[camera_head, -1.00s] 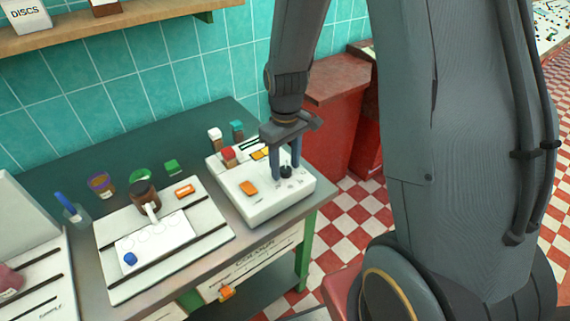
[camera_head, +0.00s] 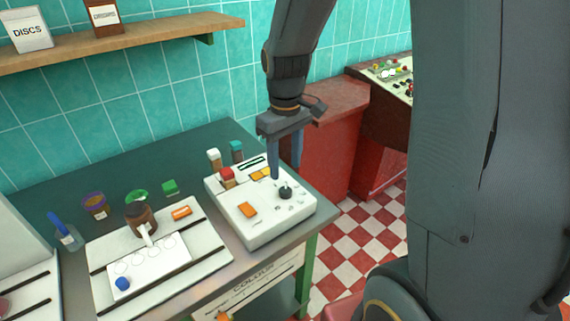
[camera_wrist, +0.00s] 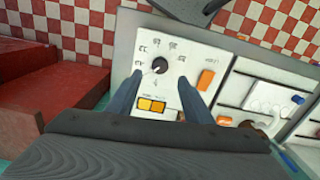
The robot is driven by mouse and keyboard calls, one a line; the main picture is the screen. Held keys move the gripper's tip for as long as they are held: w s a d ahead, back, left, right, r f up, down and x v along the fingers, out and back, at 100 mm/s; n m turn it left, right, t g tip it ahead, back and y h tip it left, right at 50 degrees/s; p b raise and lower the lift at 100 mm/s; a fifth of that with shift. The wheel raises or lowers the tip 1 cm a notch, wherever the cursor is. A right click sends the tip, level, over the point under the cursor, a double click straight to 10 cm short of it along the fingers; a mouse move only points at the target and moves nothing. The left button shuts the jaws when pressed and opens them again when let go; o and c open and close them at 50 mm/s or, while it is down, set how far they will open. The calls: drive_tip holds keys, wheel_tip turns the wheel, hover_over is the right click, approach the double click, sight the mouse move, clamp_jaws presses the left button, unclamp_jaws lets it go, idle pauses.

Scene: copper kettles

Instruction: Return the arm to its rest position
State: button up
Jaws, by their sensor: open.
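My gripper (camera_head: 286,160) hangs above the back right part of a white instrument box (camera_head: 262,226) on the dark green table. Its two fingers are apart with nothing between them. In the wrist view my gripper (camera_wrist: 160,97) also shows open, its fingers on either side of the lower part of the panel. A black knob (camera_head: 285,191) on the box stands clear of the fingertips; in the wrist view the knob (camera_wrist: 159,66) lies just beyond them, ringed by marks. My arm reaches down from above.
A shelf (camera_head: 120,45) runs along the tiled wall. A red cabinet (camera_head: 335,135) stands behind right.

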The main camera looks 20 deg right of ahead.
drive_tip(key=s+f+m+t+b, duration=0.1)
drive_tip(key=s+f+m+b, duration=0.2)
drive_tip(key=s, duration=0.6)
drive_tip(key=shift+s+d+f+m+b, duration=0.3)
drive_tip(key=shift+f+m, duration=0.25)
drive_tip(key=shift+m, duration=0.25)
drive_tip(key=shift+c, duration=0.5)
